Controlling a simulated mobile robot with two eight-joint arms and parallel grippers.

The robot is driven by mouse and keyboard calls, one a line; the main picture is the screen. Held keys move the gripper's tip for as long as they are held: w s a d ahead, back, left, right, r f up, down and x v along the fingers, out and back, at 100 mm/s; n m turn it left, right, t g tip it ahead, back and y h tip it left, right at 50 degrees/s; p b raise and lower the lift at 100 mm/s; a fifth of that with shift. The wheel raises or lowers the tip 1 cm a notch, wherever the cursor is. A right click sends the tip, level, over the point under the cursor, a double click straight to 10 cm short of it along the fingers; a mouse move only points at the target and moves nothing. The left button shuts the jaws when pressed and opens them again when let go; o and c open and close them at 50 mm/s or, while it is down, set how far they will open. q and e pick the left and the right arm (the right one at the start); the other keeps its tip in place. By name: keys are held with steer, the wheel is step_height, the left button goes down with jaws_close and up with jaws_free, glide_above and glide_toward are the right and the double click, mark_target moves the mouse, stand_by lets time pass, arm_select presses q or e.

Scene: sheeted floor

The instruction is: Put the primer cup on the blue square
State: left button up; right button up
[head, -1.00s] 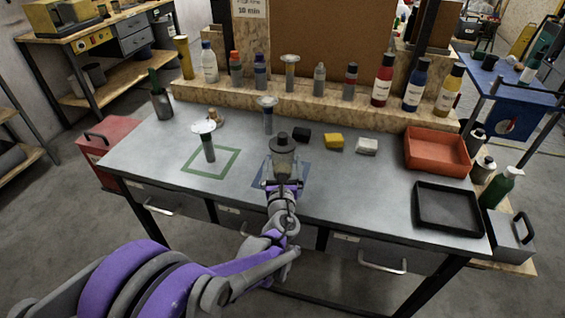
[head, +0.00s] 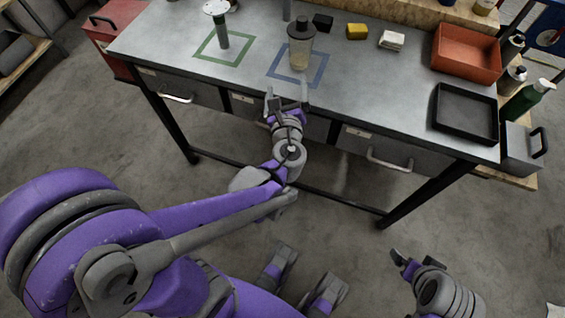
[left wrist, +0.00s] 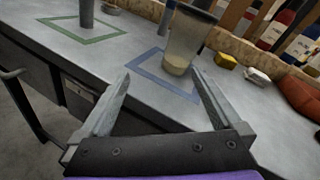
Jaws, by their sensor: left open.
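A clear cup with a dark lid and pale contents (head: 300,46), which I take for the primer cup, stands upright on the bench inside the blue square outline (head: 275,77). In the left wrist view the cup (left wrist: 187,42) also stands within the blue outline (left wrist: 150,78).
A white-topped stand (head: 221,30) is in the green square (head: 202,50). An orange tray (head: 466,70) and black tray (head: 494,122) are at right.

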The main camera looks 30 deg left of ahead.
arm_select(q)
steer(key=s+f+n+g+h, duration=0.3)
steer(key=s+f+n+g, duration=0.35)
steer(key=s+n, duration=0.65)
steer(key=s+d+f+n+g+h, duration=0.2)
steer(key=s+d+n+h, duration=0.4)
steer(key=d+n, duration=0.5)
steer(key=shift+f+n, duration=0.3)
steer(key=shift+f, duration=0.35)
